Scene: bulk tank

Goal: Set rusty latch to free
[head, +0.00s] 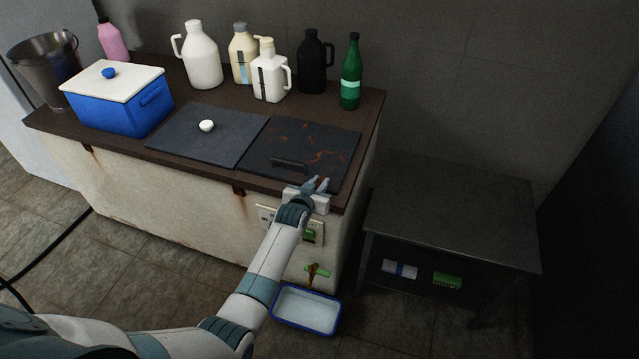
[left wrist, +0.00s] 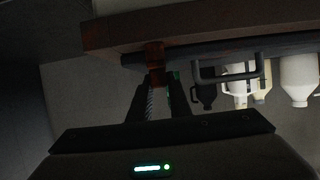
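A rust-brown latch (left wrist: 155,62) sits at the counter's edge in the left wrist view, by the dark lid with rusty streaks (head: 318,140). In the head view a small reddish part (head: 323,184) shows at my left gripper, at the lid's front edge; the gripper hides the rest. My left gripper (head: 316,184) reaches in from the front. In the left wrist view its two dark fingers (left wrist: 159,80) are apart, with the latch at their tips, between them; a firm grip does not show. My right gripper is in neither view.
The lid's handle (head: 290,164) lies close to the gripper. A second lid with a white knob (head: 206,126) is to its left. Several jugs and a green bottle (head: 350,75) stand behind. A drain tap (head: 315,271) and blue-rimmed tray (head: 306,310) are below; a dark table (head: 455,215) is right.

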